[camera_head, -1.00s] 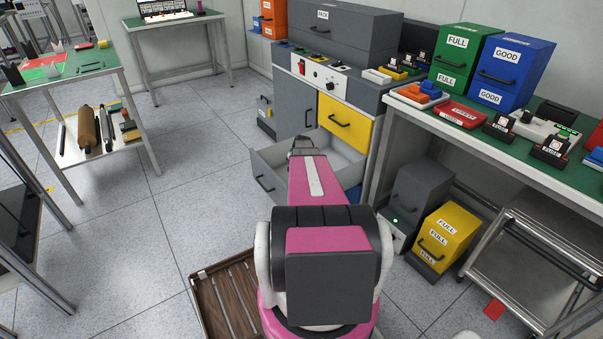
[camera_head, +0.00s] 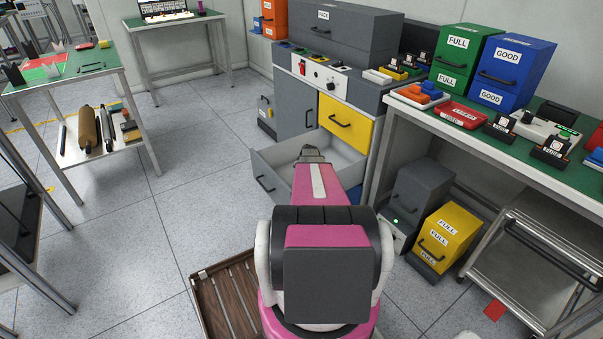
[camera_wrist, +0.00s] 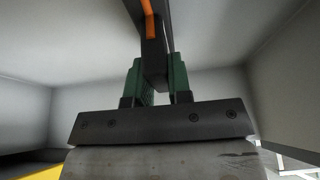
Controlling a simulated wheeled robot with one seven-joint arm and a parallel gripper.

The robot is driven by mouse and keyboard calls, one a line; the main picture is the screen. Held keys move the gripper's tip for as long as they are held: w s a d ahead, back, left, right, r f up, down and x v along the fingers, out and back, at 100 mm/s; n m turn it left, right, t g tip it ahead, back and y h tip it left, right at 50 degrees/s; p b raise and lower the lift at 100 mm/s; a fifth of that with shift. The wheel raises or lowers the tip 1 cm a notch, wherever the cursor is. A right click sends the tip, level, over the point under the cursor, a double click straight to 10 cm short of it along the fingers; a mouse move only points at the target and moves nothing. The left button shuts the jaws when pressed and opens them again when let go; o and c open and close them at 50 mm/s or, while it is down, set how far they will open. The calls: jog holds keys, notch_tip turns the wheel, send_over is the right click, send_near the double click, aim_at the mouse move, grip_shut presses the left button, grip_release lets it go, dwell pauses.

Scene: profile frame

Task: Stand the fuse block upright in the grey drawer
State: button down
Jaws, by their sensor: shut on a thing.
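The grey drawer (camera_head: 268,180) is pulled out of the grey cabinet and open at the top. My gripper (camera_head: 312,153) is over or in the drawer in the head view, with my arm hiding part of it. In the wrist view, the green fingers of my gripper (camera_wrist: 157,80) are shut on a dark block with an orange strip, apparently the fuse block (camera_wrist: 154,58). Pale drawer walls (camera_wrist: 40,105) surround it there. The block's far end runs out of the top of the picture. I cannot tell whether it touches the drawer floor.
A yellow drawer (camera_head: 345,124) is shut above and right of the open one. The green bench (camera_head: 470,140) at right holds bins and several black blocks. Floor left of the drawer is clear.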

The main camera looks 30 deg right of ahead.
jog(key=c, duration=1.1)
grip_release()
jog(key=shift+f, duration=0.1)
jog(key=shift+o, duration=0.2)
jog(key=v, duration=1.2)
jog(key=s+a+r+g, duration=0.1)
jog(key=s+a+r, duration=0.1)
jog(key=a, duration=0.6)
jog(key=s+a+r+g, duration=0.1)
jog(key=s+a+r, duration=0.1)
jog(key=a, duration=0.6)
jog(key=s+a+r, duration=0.2)
jog(key=s+a, duration=0.1)
jog(key=a, duration=0.5)
jog(key=s+a+r+g, duration=0.1)
jog(key=s+a+r, duration=0.1)
jog(key=s+a, duration=0.4)
jog(key=s+a+r+g, duration=0.1)
jog(key=s+a+r, duration=0.2)
jog(key=s+a, duration=0.3)
jog(key=a, duration=0.5)
jog(key=shift+r+m+g, duration=0.3)
jog(key=shift+m, duration=0.1)
